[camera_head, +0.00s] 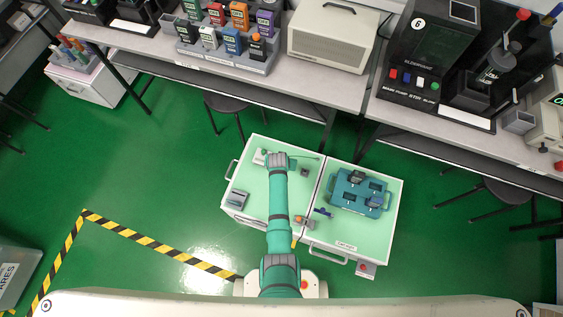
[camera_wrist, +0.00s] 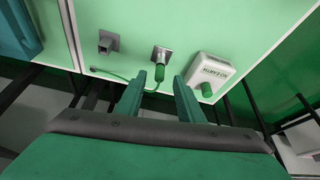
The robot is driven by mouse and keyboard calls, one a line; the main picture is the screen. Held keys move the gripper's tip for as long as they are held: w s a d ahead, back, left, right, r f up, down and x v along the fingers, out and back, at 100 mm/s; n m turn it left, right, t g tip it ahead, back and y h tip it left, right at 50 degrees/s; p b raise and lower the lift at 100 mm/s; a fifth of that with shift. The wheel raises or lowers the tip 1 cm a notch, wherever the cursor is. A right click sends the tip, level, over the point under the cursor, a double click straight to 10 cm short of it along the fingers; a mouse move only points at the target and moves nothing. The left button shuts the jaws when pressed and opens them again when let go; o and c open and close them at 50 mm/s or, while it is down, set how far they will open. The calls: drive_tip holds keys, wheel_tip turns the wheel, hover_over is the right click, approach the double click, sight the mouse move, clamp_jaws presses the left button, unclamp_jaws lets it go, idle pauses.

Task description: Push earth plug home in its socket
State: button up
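In the wrist view, the green earth plug (camera_wrist: 160,73) points at a small metal socket plate (camera_wrist: 161,54) on the pale green cart top. Its front end meets the plate; I cannot tell how deep it sits. A thin green cable (camera_wrist: 117,78) runs from it to the left. My gripper (camera_wrist: 159,80) is open, with one finger on each side of the plug and visible gaps between. In the head view, my gripper (camera_head: 278,158) is over the back of the left cart top, and hides the plug and socket.
A white box (camera_wrist: 211,71) with a green knob stands just right of the plug; it also shows in the head view (camera_head: 260,157). A grey metal block (camera_wrist: 108,42) is to the left. A teal tray (camera_head: 360,192) sits on the right cart top. Benches with instruments stand behind.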

drive_tip(key=v, duration=0.6)
drive_tip(key=shift+r, duration=0.45)
drive_tip(key=shift+s+f, duration=0.1)
drive_tip(key=shift+s, duration=0.05)
drive_tip(key=s+r+n+t, duration=0.1)
drive_tip(key=s+r+t, duration=0.15)
drive_tip(key=s, duration=0.65)
drive_tip(key=s+r+t, duration=0.2)
drive_tip(key=s+r, duration=0.2)
drive_tip(key=s, duration=0.5)
drive_tip(key=s+r+t, duration=0.2)
drive_tip(key=s+r, duration=0.3)
drive_tip(key=r, duration=0.5)
drive_tip(key=s+r+t, duration=0.2)
drive_tip(key=s+r, duration=0.2)
drive_tip(key=r, duration=0.6)
drive_tip(key=s+r+t, duration=0.2)
drive_tip(key=s+r, duration=0.3)
drive_tip(key=r, duration=0.5)
drive_tip(key=shift+s+d+n+y, duration=0.3)
drive_tip(key=shift+s+d+n, duration=0.05)
drive_tip(key=shift+d+n, duration=0.1)
drive_tip(key=shift+c, duration=0.3)
drive_tip(key=shift+s, duration=0.1)
drive_tip(key=shift+a, duration=0.2)
